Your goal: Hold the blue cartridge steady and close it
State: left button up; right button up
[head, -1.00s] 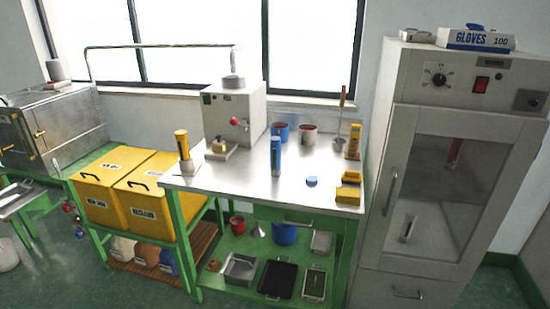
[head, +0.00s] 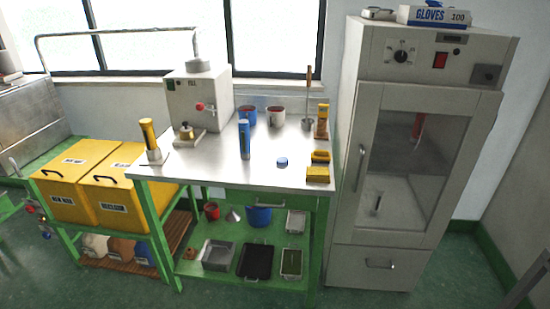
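The blue cartridge (head: 245,140) stands upright near the middle of the steel-topped table (head: 215,165). A small round blue piece, which looks like a cap (head: 282,162), lies on the tabletop to the right of the cartridge, apart from it. Whether the cartridge's top is open is too small to tell. A yellow cartridge (head: 149,134) stands in a holder at the table's left end. Neither of my grippers shows in the head view.
A wax injector (head: 200,98) and mugs (head: 275,116) stand at the table's back. Yellow blocks (head: 318,174) sit at its right edge. Yellow bins (head: 70,178) flank it left, a tall glass-door cabinet (head: 405,170) right. Green floor (head: 440,286) is free in front.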

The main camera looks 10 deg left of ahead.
aim_at(243, 127)
jog(key=i+j+z, duration=0.55)
jog(key=j+z, duration=0.15)
jog(key=i+j+z, duration=0.2)
jog(key=j+z, duration=0.15)
jog(key=j, duration=0.15)
